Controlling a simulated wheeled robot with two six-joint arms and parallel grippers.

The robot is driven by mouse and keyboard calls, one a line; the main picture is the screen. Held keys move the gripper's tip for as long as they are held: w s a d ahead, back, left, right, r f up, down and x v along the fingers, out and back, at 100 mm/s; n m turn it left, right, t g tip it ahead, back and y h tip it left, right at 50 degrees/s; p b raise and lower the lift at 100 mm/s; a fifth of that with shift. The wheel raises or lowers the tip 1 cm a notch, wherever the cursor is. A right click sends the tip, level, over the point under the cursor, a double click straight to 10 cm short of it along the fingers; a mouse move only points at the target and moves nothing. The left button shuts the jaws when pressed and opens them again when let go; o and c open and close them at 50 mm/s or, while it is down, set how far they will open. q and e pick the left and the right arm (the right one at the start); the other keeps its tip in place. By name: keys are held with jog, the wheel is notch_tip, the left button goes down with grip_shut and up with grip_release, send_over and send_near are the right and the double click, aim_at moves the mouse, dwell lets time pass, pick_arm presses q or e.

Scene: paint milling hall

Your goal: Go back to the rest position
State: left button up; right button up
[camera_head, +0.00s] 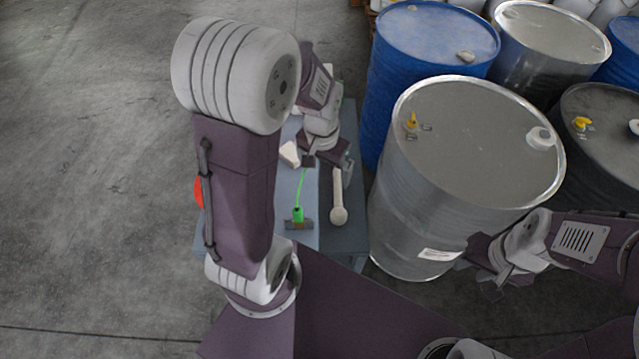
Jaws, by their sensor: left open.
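My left gripper (327,162) is open above the blue-grey table (345,240), its arm bending over from the left. Just below and beside it are a pale block (289,153) and a beige rod with a round end (338,200). A green piece (298,214) with a thin green line running up toward the gripper sits on a small brownish base near the table's front. I cannot tell whether the gripper touches any of these. My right gripper (491,287) hangs at the right, in front of the silver drum and away from the table; its jaw opening is unclear.
A large silver drum (470,150) stands right of the table, with a blue drum (430,45) and more drums behind. A red thing (198,192) is mostly hidden behind my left arm. The concrete floor (90,180) at left is clear.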

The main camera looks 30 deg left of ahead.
pick_arm(q)
jog(key=s+d+n, duration=0.1)
jog(key=s+d, duration=0.2)
jog(key=s, duration=0.3)
jog(key=shift+s+d+f, duration=0.15)
jog(key=shift+s+f, duration=0.25)
